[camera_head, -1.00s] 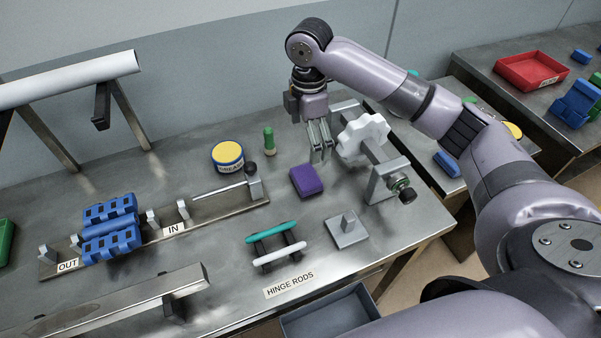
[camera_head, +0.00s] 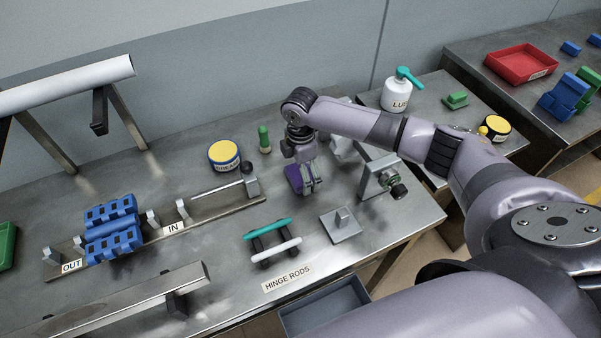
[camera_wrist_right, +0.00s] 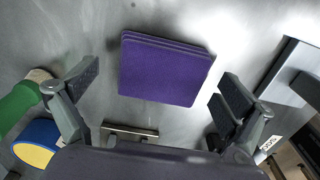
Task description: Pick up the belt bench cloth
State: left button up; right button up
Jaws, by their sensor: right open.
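The purple folded cloth (camera_head: 292,177) lies flat on the metal bench, partly hidden behind my right gripper in the head view. In the right wrist view the cloth (camera_wrist_right: 165,72) shows whole, as a stack of layers, between and a little beyond the two fingertips. My right gripper (camera_head: 308,190) is low over the cloth. In the right wrist view its fingers (camera_wrist_right: 160,88) are spread wide, with nothing between the pads touching them. My left gripper is not in view.
A yellow-lidded tin (camera_head: 224,156) and a green-handled tool (camera_head: 264,139) stand left of my right gripper. A clamp fixture (camera_head: 383,176) stands close on its right. A grey block with a peg (camera_head: 341,225) and the hinge rods rack (camera_head: 271,242) are nearer the front.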

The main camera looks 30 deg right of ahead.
jog(key=shift+f, duration=0.1)
jog(key=shift+c, duration=0.3)
jog(key=c, duration=1.2)
notch_tip(320, 180, up, 20)
jog(key=b, duration=0.2)
jog(key=shift+b, duration=0.4)
jog(key=o, duration=0.5)
jog(key=c, duration=0.4)
